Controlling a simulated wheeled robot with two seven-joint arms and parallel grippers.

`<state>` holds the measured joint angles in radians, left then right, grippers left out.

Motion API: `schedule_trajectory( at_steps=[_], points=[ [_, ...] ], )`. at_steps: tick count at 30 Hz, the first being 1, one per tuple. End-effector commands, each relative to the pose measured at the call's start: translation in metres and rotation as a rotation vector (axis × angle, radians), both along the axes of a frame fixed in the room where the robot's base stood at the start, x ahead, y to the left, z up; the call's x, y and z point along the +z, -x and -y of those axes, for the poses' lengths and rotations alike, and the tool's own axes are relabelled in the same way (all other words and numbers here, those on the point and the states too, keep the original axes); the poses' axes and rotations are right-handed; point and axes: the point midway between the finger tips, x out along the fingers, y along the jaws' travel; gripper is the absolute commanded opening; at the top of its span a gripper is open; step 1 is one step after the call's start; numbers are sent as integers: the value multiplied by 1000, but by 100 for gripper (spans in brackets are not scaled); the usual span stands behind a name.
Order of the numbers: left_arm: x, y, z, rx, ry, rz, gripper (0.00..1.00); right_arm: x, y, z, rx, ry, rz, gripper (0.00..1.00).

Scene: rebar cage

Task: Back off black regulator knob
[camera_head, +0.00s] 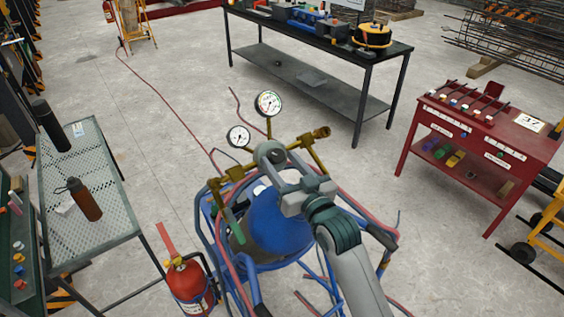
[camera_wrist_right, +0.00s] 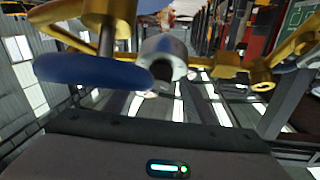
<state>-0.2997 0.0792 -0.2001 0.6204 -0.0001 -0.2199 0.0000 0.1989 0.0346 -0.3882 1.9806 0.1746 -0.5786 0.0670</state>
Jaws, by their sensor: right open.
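The brass regulator assembly (camera_head: 235,175) stands on top of a blue cylinder (camera_head: 278,230) in a blue-framed cart. It carries two round white-faced gauges, one higher (camera_head: 268,103) and one lower left (camera_head: 239,136). My right gripper (camera_head: 272,160) reaches in from the lower right and is open at the middle of the brass fittings. The black knob cannot be picked out clearly; the gripper covers that part. In the right wrist view, a grey round fitting (camera_wrist_right: 165,55), a blue wheel-like part (camera_wrist_right: 95,72) and brass pipes are close ahead. My left gripper is not in view.
Red hoses (camera_head: 150,85) trail over the concrete floor. A fire extinguisher (camera_head: 190,285) stands at the cart's left. A mesh table (camera_head: 95,215) holds bottles at the left. A black workbench (camera_head: 320,90) is behind, and a red tool stand (camera_head: 475,140) at right.

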Motion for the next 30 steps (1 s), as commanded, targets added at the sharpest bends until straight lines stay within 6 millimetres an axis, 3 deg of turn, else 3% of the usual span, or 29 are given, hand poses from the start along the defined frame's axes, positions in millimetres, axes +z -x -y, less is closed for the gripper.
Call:
schedule_trajectory(
  at_steps=[2, 7, 20, 30],
  points=[
    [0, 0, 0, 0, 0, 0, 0, 0, 0, 0, 0, 0, 0, 50],
    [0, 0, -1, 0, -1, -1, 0, 0, 0, 0, 0, 0, 0, 9],
    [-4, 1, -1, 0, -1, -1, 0, -1, 0, 2, 22, 26, 17, 9],
    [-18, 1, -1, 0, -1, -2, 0, -2, -3, 5, 119, 124, 88, 9]
  ],
)
